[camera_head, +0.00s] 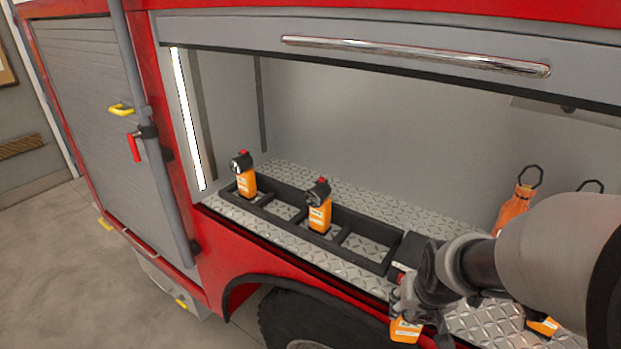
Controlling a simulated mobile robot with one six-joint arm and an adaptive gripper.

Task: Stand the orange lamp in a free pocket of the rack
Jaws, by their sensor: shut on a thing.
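The black rack (387,262) lies on the metal deck of the open compartment, with several pockets in a row. One orange lamp (246,184) with a black head and red top stands in its left end pocket. A second orange lamp (320,217) stands farther right in it. The pocket between them and the one at the right end look empty. My gripper (404,306) is right of and nearer than the rack's right end, shut on an orange lamp (405,330). The held lamp's orange body shows below the fingers; the fingers and wrist hide much of it.
An orange bottle (514,208) with a dark loop stands at the right of the deck, partly behind my arm. Another orange and black item (541,323) shows below my arm. The raised shutter with its chrome bar (415,56) hangs above. The deck's front edge is red.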

